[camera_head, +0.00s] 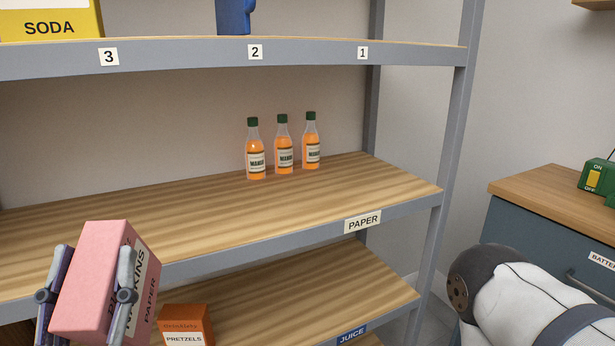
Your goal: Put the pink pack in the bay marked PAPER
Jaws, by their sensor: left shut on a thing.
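The pink pack (90,275), printed NAPKINS and PAPER, is held tilted at the lower left. My left gripper (86,295) is shut on it, with one finger on each side. The pack is in front of the shelf's front edge, over the left part of the picture. The PAPER label (362,221) is on the front edge of the middle shelf (190,220), near its right end. My right arm shows at the lower right, but its gripper is out of view.
Several things share the rack: three orange bottles (284,155) stand at the back right of the PAPER shelf, whose left and middle are bare. An orange PRETZELS box (186,325) is on the shelf below, marked JUICE (351,334). A cabinet (545,235) stands at right.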

